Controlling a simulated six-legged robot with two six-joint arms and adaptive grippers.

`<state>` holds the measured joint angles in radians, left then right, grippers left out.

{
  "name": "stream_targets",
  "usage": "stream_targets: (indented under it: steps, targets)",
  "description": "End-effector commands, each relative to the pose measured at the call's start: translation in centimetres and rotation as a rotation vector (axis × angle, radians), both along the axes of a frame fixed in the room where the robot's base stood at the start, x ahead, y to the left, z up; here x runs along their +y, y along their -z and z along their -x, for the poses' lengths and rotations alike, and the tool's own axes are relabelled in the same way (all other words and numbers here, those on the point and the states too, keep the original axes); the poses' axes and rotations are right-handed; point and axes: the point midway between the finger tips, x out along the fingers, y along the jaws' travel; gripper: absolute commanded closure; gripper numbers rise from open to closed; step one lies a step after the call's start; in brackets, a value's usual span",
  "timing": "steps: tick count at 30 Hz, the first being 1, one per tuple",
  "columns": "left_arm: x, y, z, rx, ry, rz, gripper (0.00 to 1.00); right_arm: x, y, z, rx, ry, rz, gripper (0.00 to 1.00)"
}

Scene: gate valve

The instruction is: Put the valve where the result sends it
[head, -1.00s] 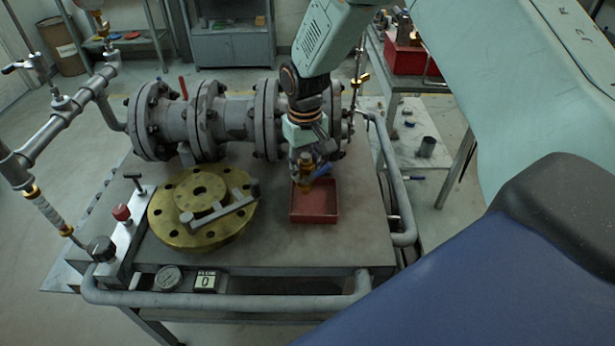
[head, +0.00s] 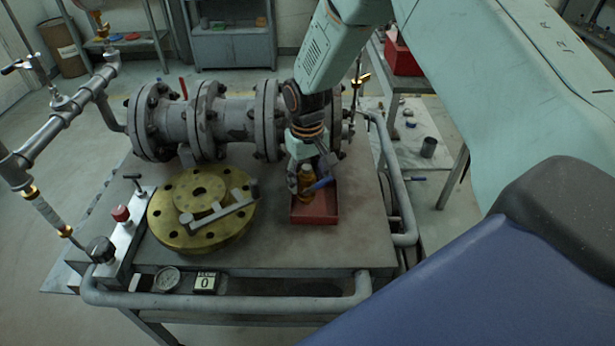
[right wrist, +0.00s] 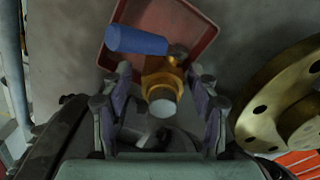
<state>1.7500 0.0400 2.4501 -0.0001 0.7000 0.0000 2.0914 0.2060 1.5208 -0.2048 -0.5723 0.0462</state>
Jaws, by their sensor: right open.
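The valve (head: 307,193) is a small brass body with a blue lever (head: 320,185). It is in the red tray (head: 316,220) on the bench, and appears upright. The right wrist view also shows the valve (right wrist: 161,92) over the tray (right wrist: 196,20), with its blue lever pointing left. My right gripper (head: 307,174) is open above the tray, its fingers on either side of the valve. Whether a finger touches it I cannot tell. The valve's underside is hidden. My left gripper is not in view.
A large brass flange (head: 190,233) with a grey bar on it lies left of the tray. Flanged grey piping (head: 230,120) runs behind. A test block with knobs (head: 122,235), a gauge (head: 167,279) and a counter reading 0 (head: 205,282) line the left and front. Rails edge the bench.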

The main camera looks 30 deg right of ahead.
Motion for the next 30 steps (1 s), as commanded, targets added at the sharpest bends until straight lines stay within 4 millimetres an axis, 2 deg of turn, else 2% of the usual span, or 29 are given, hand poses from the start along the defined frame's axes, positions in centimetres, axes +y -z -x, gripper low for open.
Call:
stream_targets:
  steps: [8,11,21,27,30]
  targets:
    - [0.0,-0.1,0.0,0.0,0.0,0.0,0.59,0.0,-0.7,-0.1,-0.002,0.0,0.0,0.4]
    - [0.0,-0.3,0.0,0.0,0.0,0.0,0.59,0.0,-2.1,-0.1,-0.004,0.0,0.0,0.4]
    - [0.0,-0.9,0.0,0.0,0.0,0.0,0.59,0.0,-9.1,-0.1,-0.004,0.001,-0.001,0.4]
    - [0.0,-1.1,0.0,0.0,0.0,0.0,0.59,0.1,-11.6,-0.1,-0.002,0.001,0.0,0.4]
    - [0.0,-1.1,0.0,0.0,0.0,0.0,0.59,0.1,-12.1,0.0,0.0,0.0,0.0,0.4]
